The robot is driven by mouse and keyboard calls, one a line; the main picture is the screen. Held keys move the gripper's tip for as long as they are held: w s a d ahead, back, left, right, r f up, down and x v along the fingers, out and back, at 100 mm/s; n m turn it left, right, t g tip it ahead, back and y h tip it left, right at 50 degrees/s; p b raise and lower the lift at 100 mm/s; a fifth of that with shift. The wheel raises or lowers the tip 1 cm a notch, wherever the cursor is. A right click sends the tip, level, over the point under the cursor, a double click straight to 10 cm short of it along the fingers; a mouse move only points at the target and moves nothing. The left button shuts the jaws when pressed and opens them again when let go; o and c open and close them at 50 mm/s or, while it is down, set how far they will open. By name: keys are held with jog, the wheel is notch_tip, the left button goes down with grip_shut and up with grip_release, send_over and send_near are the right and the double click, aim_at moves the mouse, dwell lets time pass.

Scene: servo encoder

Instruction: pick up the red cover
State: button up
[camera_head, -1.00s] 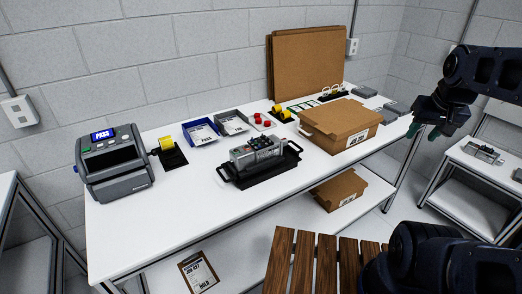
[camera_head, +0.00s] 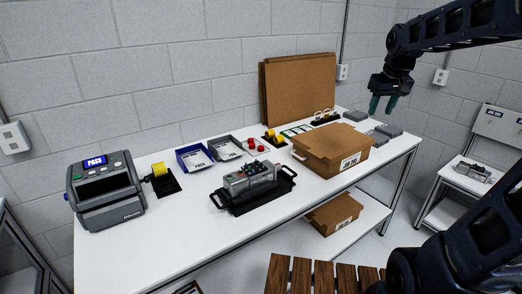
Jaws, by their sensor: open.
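Two small red pieces (camera_head: 255,144) sit close together on the white table, right of the grey tray; they look like red covers, but I cannot tell more at this size. My gripper (camera_head: 384,105) is at the upper right, pointing down, with its green fingertips apart and nothing between them. It is raised above the table's far right part, well to the right of the red pieces and apart from them. Nothing hides the red pieces.
A grey device on a black handled tray (camera_head: 232,210) stands mid-table. A cardboard box (camera_head: 318,152) stands between the red pieces and my gripper. Blue (camera_head: 180,157) and grey (camera_head: 240,143) trays, yellow tape and a PASS machine (camera_head: 103,195) are to the left. The table's front strip is clear.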

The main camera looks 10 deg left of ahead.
jog(key=w+a+n+g, duration=0.1)
jog(key=w+a, duration=0.4)
jog(key=w, duration=0.2)
jog(key=w+a+n, duration=0.2)
jog(key=w+a, duration=0.3)
jog(key=w, duration=0.2)
jog(key=n+g, duration=0.2)
jog(key=n, duration=0.4)
send_over(261, 147)
notch_tip(261, 147, down, 26)
jog(key=f, duration=0.6)
jog(key=shift+w+a, duration=0.2)
jog(key=shift+a, duration=0.05)
jog(key=shift+d+f, duration=0.2)
jog(key=shift+f, duration=2.55)
jog(key=shift+c, duration=0.4)
jog(key=c, duration=0.6)
